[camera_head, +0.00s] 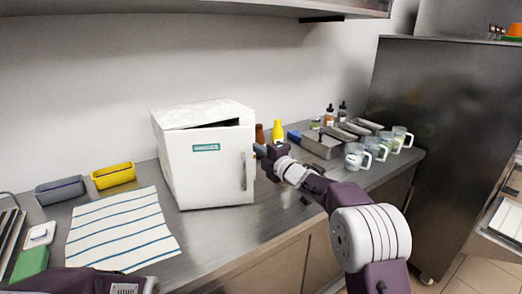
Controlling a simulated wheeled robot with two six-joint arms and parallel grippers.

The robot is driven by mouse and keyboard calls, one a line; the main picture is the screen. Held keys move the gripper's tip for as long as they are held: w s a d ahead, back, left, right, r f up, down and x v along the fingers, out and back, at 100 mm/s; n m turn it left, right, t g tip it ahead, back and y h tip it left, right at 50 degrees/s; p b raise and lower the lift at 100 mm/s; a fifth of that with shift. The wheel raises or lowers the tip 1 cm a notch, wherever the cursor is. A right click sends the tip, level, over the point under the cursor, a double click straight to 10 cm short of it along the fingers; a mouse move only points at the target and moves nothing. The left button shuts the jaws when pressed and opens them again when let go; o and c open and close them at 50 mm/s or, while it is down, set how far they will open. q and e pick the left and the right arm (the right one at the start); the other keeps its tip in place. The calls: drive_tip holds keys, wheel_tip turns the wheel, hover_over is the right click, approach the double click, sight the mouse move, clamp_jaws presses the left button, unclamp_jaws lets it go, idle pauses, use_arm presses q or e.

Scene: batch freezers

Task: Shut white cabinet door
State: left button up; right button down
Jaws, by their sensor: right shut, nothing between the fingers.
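The white cabinet (165,158) is a small box standing on the steel counter against the wall. Its white door (212,172) faces me, with a green label and a vertical handle near its right edge. A dark gap shows between the door's top edge and the cabinet top, so the door is ajar. My right gripper (258,152) is at the right edge of the door, beside the handle, shut and empty. I cannot tell whether it touches the door. Part of my left arm shows at the bottom left; its gripper is out of view.
A striped cloth (122,232) lies left of the cabinet, with a yellow bin (113,176) and grey bin (60,190) behind it. A yellow bottle (278,131), metal trays (322,147) and several glass mugs (357,157) stand to the right. Bare counter lies before the cabinet.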

drive_tip(key=shift+w+a, duration=0.2)
drive_tip(key=shift+w, duration=0.45)
drive_tip(key=shift+f, duration=0.1)
idle(0.9)
